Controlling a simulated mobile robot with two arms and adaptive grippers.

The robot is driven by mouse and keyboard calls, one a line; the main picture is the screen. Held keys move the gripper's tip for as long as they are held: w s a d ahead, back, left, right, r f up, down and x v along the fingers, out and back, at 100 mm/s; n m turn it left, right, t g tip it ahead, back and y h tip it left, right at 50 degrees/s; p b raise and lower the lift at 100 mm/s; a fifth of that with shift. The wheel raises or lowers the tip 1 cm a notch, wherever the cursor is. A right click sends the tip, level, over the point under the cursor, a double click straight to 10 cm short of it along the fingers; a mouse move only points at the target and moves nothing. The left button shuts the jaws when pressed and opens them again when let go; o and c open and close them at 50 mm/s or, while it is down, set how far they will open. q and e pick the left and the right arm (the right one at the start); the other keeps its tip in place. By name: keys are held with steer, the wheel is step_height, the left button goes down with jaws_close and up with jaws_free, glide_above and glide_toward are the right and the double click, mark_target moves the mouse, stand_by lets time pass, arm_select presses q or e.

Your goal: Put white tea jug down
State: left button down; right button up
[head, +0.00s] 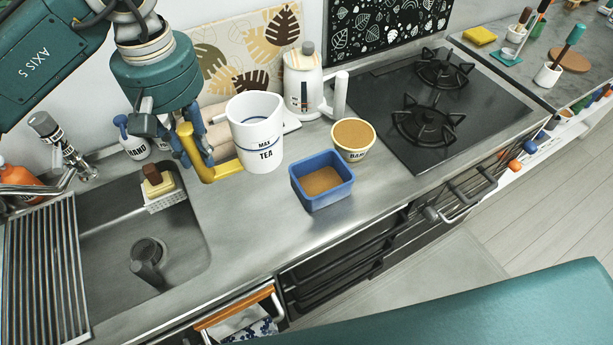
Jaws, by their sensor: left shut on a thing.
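The white tea jug (258,133) has a dark "MAX" line, the word "TEA" and a yellow handle (213,169) on its left side. It is upright in the head view, over the steel counter between the sink and the blue square container. My left gripper (190,158) is shut on the yellow handle from above. I cannot tell whether the jug's base touches the counter. My right gripper is not in view.
A blue square container (321,181) and a round tub (353,140) with brown contents stand right of the jug. A white kettle (303,82) stands behind. The sink (199,262) lies left and the gas hob (385,105) right. The counter front (245,235) is clear.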

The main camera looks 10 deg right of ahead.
arm_select(q)
steer(key=shift+r, duration=0.2)
steer(key=shift+s+a+f+p, duration=0.1)
steer(key=shift+a+f+p, duration=0.15)
steer(key=shift+f, duration=0.3)
steer(key=shift+s+a+f+p, duration=0.1)
steer(key=shift+f+p, duration=0.15)
steer(key=shift+f, duration=0.3)
steer(key=f+p, duration=0.2)
steer(key=f, duration=0.6)
steer(key=f+p, duration=0.3)
steer(key=f, duration=0.6)
steer(key=shift+w+d+f, duration=0.1)
steer(key=shift+d+f, duration=0.1)
steer(key=shift+f, duration=0.45)
steer(key=c, duration=1.5)
jaws_free()
steer(key=shift+r, duration=0.1)
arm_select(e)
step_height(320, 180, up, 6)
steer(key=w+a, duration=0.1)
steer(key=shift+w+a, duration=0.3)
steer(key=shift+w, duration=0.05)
